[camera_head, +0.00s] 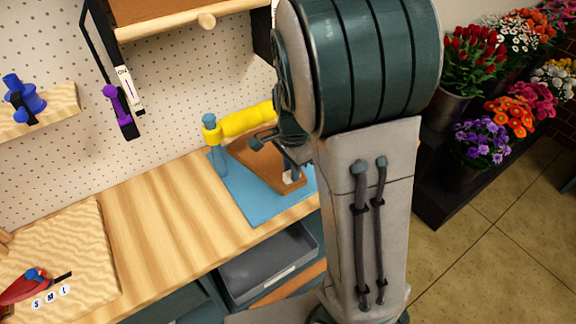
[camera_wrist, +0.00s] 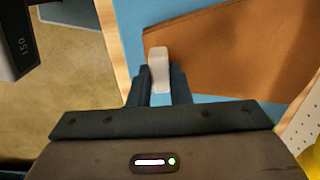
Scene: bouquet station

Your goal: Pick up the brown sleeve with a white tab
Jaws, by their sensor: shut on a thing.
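The brown sleeve (camera_head: 256,162) is at the blue mat (camera_head: 240,190) on the wooden bench. Its flat brown panel (camera_wrist: 235,55) fills the upper right of the wrist view, with the blue mat behind it. The white tab (camera_wrist: 158,66) stands at the sleeve's near edge, between the two dark fingers of my gripper (camera_wrist: 160,85). My gripper is shut on this tab. In the head view my arm hides part of the sleeve and most of the gripper (camera_head: 292,170). I cannot tell whether the sleeve touches the mat.
A yellow roll (camera_head: 247,119) on a blue post stands close behind the sleeve. A grey drawer (camera_head: 270,262) is open below the bench edge. A wooden board (camera_head: 60,250) with red snips lies left. The bench between is clear. Flower buckets stand right.

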